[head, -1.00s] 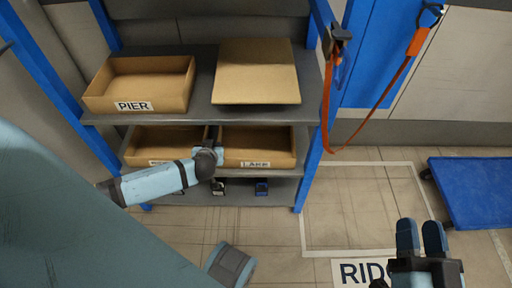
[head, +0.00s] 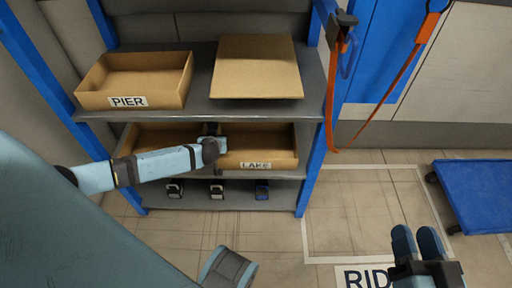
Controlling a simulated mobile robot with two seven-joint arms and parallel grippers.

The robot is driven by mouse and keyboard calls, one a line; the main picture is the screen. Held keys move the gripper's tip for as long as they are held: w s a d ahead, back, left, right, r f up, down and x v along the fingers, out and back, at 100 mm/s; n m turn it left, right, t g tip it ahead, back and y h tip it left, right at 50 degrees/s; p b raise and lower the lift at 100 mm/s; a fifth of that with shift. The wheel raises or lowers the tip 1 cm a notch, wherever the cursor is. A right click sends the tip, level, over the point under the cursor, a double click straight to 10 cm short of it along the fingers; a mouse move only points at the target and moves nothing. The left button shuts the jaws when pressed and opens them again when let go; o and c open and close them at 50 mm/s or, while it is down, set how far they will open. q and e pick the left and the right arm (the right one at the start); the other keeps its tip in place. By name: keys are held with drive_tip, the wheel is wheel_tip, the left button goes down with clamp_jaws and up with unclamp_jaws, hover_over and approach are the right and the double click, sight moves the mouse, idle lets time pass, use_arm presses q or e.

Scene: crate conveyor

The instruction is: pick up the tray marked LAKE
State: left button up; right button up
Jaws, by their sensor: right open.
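The cardboard tray marked LAKE (head: 284,161) sits on the middle shelf at the right, its label facing me. My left arm reaches in from the left, and my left gripper (head: 212,129) is at the left end of this tray, near the gap to the neighbouring tray. Its fingers are small and dark and mostly hidden by my wrist, so I cannot tell whether they are open or touching the tray. My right gripper (head: 417,243) is open and empty at the lower right, over the floor and far from the shelf.
On the upper shelf (head: 203,107) stand the tray marked PIER (head: 165,99) and a flat cardboard piece (head: 256,70). Another tray (head: 140,135) lies left of LAKE, behind my arm. Small devices (head: 262,190) sit below. A blue platform (head: 478,190) stands right.

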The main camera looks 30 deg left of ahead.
use_arm(q)
clamp_jaws()
drive_tip(key=shift+r, duration=0.1)
